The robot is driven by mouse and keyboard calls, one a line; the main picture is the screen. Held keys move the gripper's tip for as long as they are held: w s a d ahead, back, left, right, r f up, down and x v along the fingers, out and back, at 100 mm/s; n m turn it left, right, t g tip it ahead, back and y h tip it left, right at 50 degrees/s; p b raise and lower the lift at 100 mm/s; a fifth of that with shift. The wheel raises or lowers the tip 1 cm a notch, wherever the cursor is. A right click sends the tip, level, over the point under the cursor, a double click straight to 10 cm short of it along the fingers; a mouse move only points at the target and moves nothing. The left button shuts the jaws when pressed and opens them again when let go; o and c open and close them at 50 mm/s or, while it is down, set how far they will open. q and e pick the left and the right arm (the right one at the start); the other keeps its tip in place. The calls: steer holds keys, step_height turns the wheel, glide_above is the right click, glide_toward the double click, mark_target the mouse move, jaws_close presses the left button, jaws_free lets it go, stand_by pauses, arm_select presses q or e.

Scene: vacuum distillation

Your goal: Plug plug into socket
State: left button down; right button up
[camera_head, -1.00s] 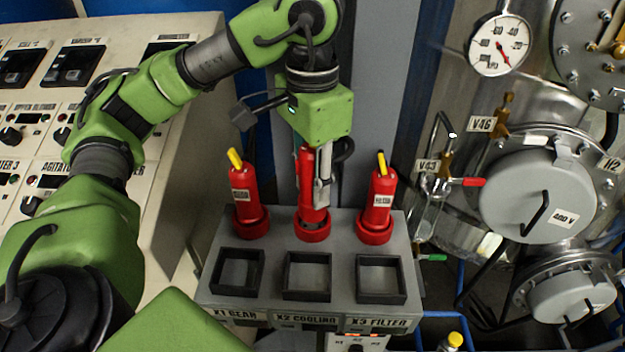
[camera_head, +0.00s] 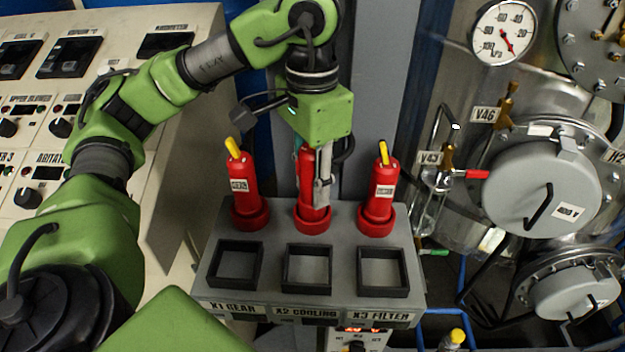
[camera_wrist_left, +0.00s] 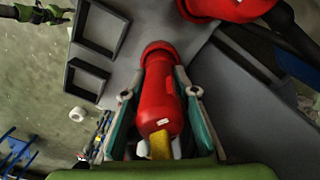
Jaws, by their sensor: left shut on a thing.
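Three red plugs with yellow tips stand in red round bases along the back of a grey box. The left plug (camera_head: 243,187) and the right plug (camera_head: 381,190) stand upright and untouched. My left gripper (camera_head: 318,190) points down over the middle plug (camera_head: 306,170), shut on it with one finger on each side. The left wrist view also shows the middle plug (camera_wrist_left: 159,100) between the two fingers (camera_wrist_left: 160,110). Its lower end is at or in its red base (camera_head: 313,219); I cannot tell how deep. Three square black-framed sockets (camera_head: 307,268) sit in front. My right gripper is not in view.
The grey box (camera_head: 215,285) is labelled X1 GEAR, X2 COOLING and X3 FILTER. A control panel (camera_head: 60,110) stands at the left. Metal vessels, valves and a gauge (camera_head: 503,33) crowd the right. A grey post (camera_head: 375,80) rises behind the plugs.

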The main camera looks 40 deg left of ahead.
arm_select(q)
steer(key=shift+f+b, duration=0.85)
steer(key=shift+f, duration=0.15)
steer(key=c, duration=1.5)
jaws_free()
steer(key=shift+r, duration=0.1)
steer(key=shift+r, duration=5.95)
